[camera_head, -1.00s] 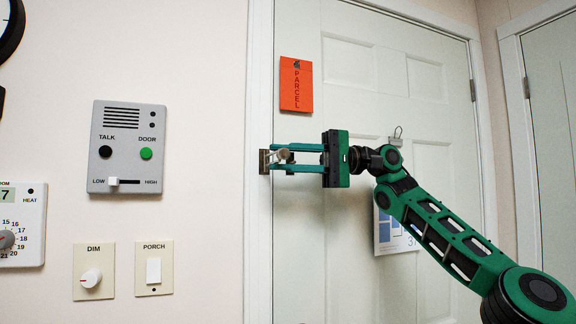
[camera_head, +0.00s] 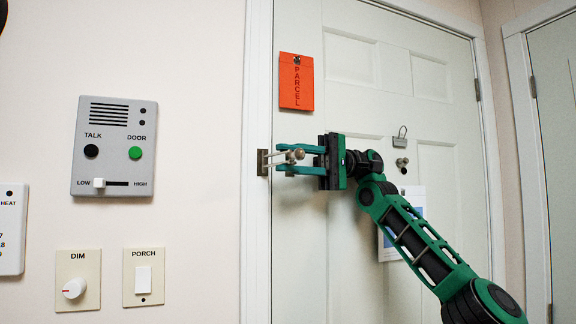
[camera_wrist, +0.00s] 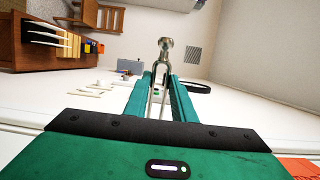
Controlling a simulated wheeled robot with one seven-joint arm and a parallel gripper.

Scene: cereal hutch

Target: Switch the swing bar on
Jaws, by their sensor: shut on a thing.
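The swing bar (camera_head: 289,158) is a silver metal bar with a round knob end. It reaches from a small dark plate (camera_head: 262,162) at the left door edge toward the right. My gripper (camera_head: 284,160) comes from the right, with its teal fingers on either side of the bar, and is shut on it. In the wrist view, the bar (camera_wrist: 157,100) lies between the fingers and its round end (camera_wrist: 165,45) shows beyond them. The fingers partly hide the bar in the head view.
The pale door (camera_head: 350,100) carries an orange parcel tag (camera_head: 296,82) above my gripper, plus a hook (camera_head: 401,136) and a round fitting (camera_head: 402,163) to the right. An intercom (camera_head: 114,146), dimmer (camera_head: 78,281) and porch switch (camera_head: 143,278) are on the left wall.

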